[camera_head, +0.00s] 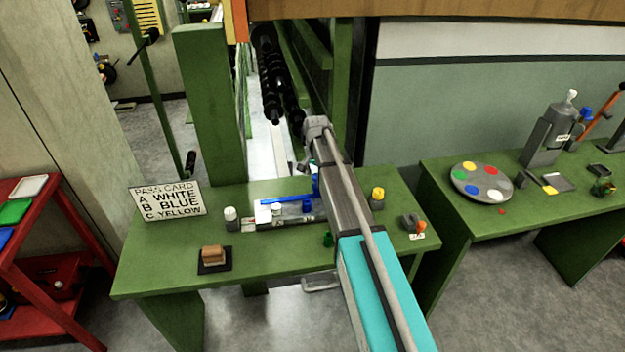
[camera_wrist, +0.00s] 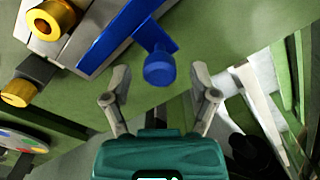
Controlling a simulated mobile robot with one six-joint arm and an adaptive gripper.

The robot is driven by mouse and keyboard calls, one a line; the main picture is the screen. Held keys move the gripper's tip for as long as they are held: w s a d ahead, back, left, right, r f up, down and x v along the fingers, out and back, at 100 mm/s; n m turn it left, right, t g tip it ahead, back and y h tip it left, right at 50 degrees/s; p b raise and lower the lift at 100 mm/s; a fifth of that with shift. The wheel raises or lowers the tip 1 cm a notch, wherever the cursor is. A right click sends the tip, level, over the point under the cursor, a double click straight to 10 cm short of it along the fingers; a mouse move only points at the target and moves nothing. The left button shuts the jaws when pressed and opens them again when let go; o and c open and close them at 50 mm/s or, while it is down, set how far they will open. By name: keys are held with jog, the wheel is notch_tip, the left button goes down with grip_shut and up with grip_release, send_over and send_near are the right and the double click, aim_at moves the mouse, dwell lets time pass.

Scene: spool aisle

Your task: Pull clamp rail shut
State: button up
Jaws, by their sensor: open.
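The clamp rail is a blue bar (camera_head: 287,200) lying along a grey and white fixture (camera_head: 262,213) on the green table. In the wrist view the blue rail (camera_wrist: 115,38) crosses the upper middle, and a short arm from it ends in a round blue knob (camera_wrist: 160,68). My gripper (camera_wrist: 159,80) is open, with the knob between its two spread fingertips and a visible gap on each side. In the head view my arm hides most of my gripper and part of the fixture's right end.
The green table (camera_head: 150,275) also holds a pass card sign (camera_head: 167,200), a white-capped bottle (camera_head: 231,218), a yellow-capped bottle (camera_head: 377,198) and a brown block (camera_head: 213,256). Black rollers (camera_head: 268,75) hang behind. A second table (camera_head: 450,215) with a colour disc (camera_head: 481,183) stands right.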

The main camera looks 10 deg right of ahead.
jog(key=shift+c, duration=0.3)
grip_shut()
dwell(0.3)
